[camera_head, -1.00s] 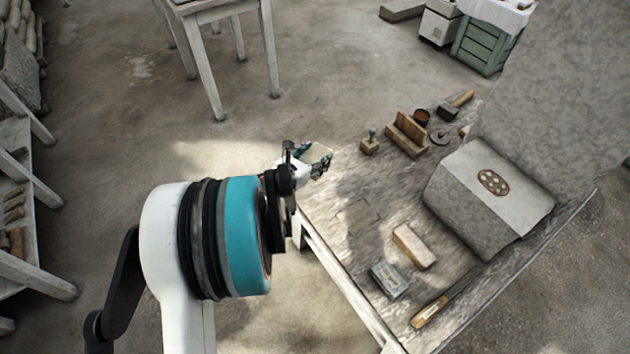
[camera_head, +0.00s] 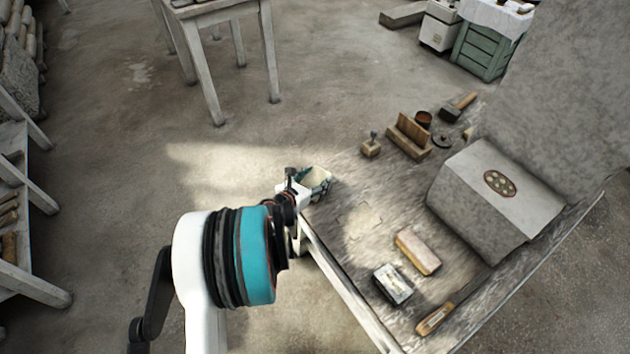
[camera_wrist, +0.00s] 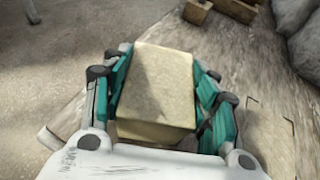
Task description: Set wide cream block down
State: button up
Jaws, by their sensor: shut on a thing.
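The wide cream block (camera_wrist: 158,85) fills the space between the two teal fingers of my gripper (camera_wrist: 160,90) in the wrist view. My gripper is shut on it, with a finger against each side. In the head view my gripper (camera_head: 316,184) is at the left edge of the workbench (camera_head: 345,235), and the cream block (camera_head: 314,178) shows small between the fingers. I cannot tell how high the block is above the bench top.
On the bench are a tan block (camera_head: 418,252), a grey tin (camera_head: 393,284), a wooden-handled tool (camera_head: 435,318), a small stamp-like piece (camera_head: 371,146), a wooden holder (camera_head: 409,135) and a large grey block (camera_head: 495,195). The bench's middle is clear, with a faint marked outline (camera_head: 360,220).

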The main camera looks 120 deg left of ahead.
jog(key=o, duration=1.8)
jog(key=shift+c, duration=0.2)
jog(key=shift+r, duration=0.1)
jog(key=shift+s+d+r, duration=0.1)
jog(key=shift+d+r, duration=0.05)
jog(key=shift+d, duration=0.2)
jog(key=p+v, duration=0.3)
jog(key=v, duration=0.8)
jog(key=shift+d, duration=0.15)
